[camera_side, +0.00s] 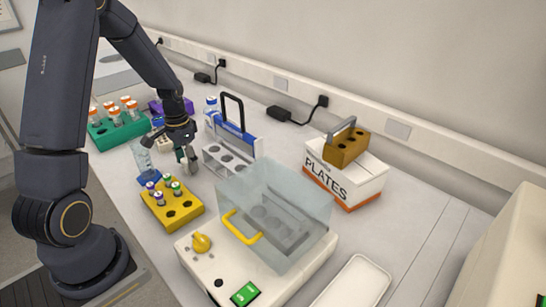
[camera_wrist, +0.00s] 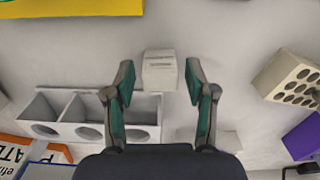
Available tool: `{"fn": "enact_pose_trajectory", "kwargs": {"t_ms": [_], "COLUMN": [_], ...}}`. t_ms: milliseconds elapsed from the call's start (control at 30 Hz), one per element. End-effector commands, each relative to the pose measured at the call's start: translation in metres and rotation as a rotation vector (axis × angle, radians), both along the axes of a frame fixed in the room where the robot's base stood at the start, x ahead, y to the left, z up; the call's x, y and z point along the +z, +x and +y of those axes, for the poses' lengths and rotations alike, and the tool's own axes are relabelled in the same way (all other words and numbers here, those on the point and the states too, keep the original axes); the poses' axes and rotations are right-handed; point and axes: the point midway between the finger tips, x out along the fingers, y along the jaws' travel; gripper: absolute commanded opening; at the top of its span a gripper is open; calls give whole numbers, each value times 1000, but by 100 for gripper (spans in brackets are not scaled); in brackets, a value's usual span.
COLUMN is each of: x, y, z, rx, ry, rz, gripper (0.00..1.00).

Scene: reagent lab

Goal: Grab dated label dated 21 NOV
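A small white block-like piece with faint grey printing, perhaps the dated label (camera_wrist: 159,64), lies on the bench in the wrist view; I cannot read its date. My gripper (camera_wrist: 159,78) is open, with its teal-padded fingers to the left and right of this piece. A gap shows on both sides, and nothing is held. In the side view my gripper (camera_side: 187,157) points down low over the bench, between the yellow tube rack (camera_side: 178,222) and the white holder (camera_side: 228,160). The label cannot be made out clearly there.
The white three-hole holder (camera_wrist: 85,132) stands close left of my fingers in the wrist view. A beige holed block (camera_wrist: 290,80) and a purple box (camera_wrist: 304,136) are at right. A clear-lidded machine (camera_side: 270,215) and a plates box (camera_side: 352,180) stand farther right in the side view.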

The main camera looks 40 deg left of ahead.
Motion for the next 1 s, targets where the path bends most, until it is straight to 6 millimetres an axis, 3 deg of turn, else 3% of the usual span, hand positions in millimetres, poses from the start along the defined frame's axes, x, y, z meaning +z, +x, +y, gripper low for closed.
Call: {"fn": "enact_pose_trajectory", "kwargs": {"t_ms": [300, 667, 867, 1000], "x": [0, 5, 34, 68], "y": [0, 0, 1, -26], "z": [0, 0, 1, -12], "rx": [0, 0, 0, 2], "ry": [0, 1, 3, 5], "rz": [0, -1, -5, -7], "gripper": [21, 21, 21, 21]}}
